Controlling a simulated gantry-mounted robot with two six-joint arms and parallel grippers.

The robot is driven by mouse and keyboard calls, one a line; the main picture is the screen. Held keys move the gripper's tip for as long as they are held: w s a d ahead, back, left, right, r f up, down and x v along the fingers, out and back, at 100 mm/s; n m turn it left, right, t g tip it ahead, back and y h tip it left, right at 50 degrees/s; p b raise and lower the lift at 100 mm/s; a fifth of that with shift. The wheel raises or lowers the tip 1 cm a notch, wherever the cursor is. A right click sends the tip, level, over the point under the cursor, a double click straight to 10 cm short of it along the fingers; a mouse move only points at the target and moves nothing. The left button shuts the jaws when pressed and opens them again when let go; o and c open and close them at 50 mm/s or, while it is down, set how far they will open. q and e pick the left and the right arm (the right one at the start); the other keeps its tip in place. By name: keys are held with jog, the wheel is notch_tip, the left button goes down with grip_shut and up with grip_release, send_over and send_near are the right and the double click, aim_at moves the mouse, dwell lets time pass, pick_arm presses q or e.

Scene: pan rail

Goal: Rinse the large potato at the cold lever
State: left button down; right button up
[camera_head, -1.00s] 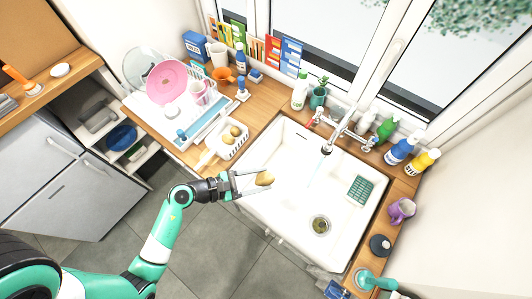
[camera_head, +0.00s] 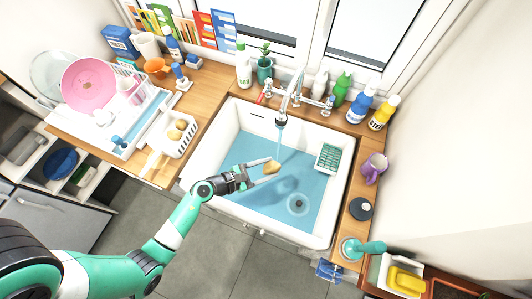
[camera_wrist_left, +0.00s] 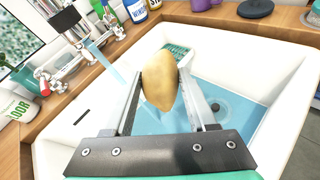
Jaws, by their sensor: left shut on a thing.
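My left gripper (camera_head: 262,175) is shut on a potato (camera_head: 271,167) and holds it over the sink basin. In the left wrist view the potato (camera_wrist_left: 160,80) sits between the two fingers. Water runs from the tap (camera_head: 281,120) in a stream (camera_head: 278,143) just beyond the potato; in the head view the two nearly line up, and I cannot tell if they touch. The tap has a red-marked lever (camera_head: 267,90) on its left and another lever (camera_head: 329,104) on its right. The white sink (camera_head: 222,135) has blue-tinted water across its floor. My right gripper is not in view.
A white basket (camera_head: 166,147) with more potatoes stands on the counter left of the sink. A green rack (camera_head: 328,157) sits at the basin's right side. Bottles (camera_head: 361,105), a purple mug (camera_head: 374,167) and a black round item (camera_head: 360,209) line the right counter.

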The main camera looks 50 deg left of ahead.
pick_arm(q)
jog(key=w+a+f+b, duration=0.2)
jog(key=w+a+b, duration=0.4)
jog(key=w, duration=0.5)
jog(key=shift+a+f+b, duration=0.25)
jog(key=shift+b, duration=0.35)
jog(key=s+d+p, duration=0.4)
jog(key=s, duration=0.3)
dwell(0.4)
dwell(1.2)
